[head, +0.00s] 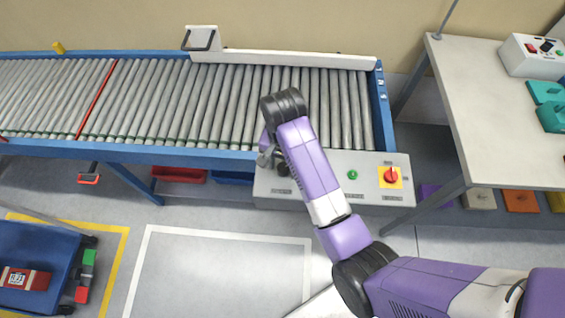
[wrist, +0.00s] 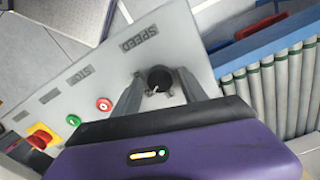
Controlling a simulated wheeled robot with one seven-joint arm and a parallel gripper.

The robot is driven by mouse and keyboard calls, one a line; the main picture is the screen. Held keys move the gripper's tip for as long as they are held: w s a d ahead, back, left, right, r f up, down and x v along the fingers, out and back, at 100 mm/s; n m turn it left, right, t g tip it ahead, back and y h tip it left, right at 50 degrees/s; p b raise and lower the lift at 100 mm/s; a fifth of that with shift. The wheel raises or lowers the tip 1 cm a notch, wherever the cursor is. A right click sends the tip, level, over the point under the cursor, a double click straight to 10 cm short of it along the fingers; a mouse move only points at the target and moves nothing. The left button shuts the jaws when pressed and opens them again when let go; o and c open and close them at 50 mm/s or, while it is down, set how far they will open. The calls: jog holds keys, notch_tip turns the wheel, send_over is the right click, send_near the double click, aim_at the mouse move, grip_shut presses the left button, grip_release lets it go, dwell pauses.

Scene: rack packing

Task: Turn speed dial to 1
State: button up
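The speed dial (wrist: 159,78) is a round black knob with a white mark near its lower left edge, on the grey control panel (wrist: 190,38). The label SPEED (wrist: 138,39) is printed beside it. My gripper (wrist: 161,77) is open in the wrist view, with one finger on each side of the dial and small gaps visible. Contact cannot be confirmed. In the head view my gripper (head: 272,158) is at the left end of the panel (head: 325,165), and my arm hides most of that area. No scale numbers are readable around the dial.
A red button (wrist: 104,104) shows in the wrist view. The roller conveyor (head: 230,100) runs behind the panel. A white table (head: 490,110) stands at the right.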

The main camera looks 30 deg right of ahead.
grip_shut()
jog(key=shift+n, duration=0.3)
jog(key=n, duration=1.1)
jog(key=shift+n, duration=0.3)
dwell(0.4)
jog(key=shift+o, duration=1.6)
grip_release()
